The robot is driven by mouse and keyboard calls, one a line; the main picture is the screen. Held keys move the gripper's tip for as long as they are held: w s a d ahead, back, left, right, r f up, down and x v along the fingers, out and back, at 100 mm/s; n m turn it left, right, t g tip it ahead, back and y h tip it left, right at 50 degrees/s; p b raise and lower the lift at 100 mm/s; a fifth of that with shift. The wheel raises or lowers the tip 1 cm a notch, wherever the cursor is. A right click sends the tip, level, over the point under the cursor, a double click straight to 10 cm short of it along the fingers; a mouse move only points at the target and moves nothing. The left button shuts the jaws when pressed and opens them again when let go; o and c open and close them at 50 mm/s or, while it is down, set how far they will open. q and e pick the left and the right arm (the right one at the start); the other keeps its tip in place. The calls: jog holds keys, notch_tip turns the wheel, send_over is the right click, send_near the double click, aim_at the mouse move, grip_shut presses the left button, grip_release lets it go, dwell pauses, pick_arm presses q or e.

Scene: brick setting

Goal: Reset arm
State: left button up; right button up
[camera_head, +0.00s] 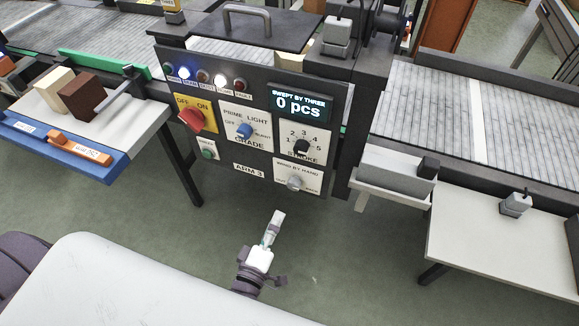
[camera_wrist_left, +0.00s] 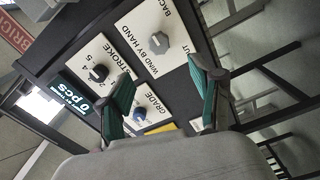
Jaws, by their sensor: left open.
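The dark control panel (camera_head: 262,92) is marked ARM 3. It carries a red OFF/ON switch (camera_head: 191,118), a blue GRADE knob (camera_head: 244,131), a black STROKE knob (camera_head: 301,147), a grey WIND BY HAND knob (camera_head: 295,183) and a green button (camera_head: 208,154). Its display (camera_head: 300,104) reads SWEPT BY THREE, 0 pcs. My left gripper (camera_head: 275,222) is open and empty, below and in front of the panel. In the left wrist view its two green-padded fingers (camera_wrist_left: 160,78) are spread, with the WIND BY HAND knob (camera_wrist_left: 158,43) beyond them. My right gripper is out of view.
A conveyor (camera_head: 500,105) runs behind the panel. A blue-edged table (camera_head: 75,150) with brown and cream bricks stands at the left. A pale table (camera_head: 500,245) and a grey tray (camera_head: 395,180) stand at the right. The floor below the panel is clear.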

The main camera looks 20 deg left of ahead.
pick_arm(q)
jog(key=s+a+f+m+g+h, duration=0.1)
jog(key=s+f+m+g, duration=0.35)
jog(key=f, duration=0.85)
jog(key=s+f+m+g+h, duration=0.1)
jog(key=s+f+m+g, duration=0.4)
jog(key=f, duration=0.7)
jog(key=s+a+f+m+g+y, duration=0.1)
jog(key=s+a+f+m+g, duration=0.2)
jog(key=s+f, duration=0.3)
jog(key=s+a+f+m+g+y, duration=0.1)
jog(key=s+a+f+m+g, duration=0.2)
jog(key=s+f, duration=0.4)
jog(key=s+m+g, duration=0.1)
jog(key=s, duration=0.7)
jog(key=shift+s+a+f+m+y, duration=0.15)
jog(key=shift+s+a+m+y, duration=0.15)
jog(key=shift+s+a+m, duration=0.1)
jog(key=shift+g, duration=0.25)
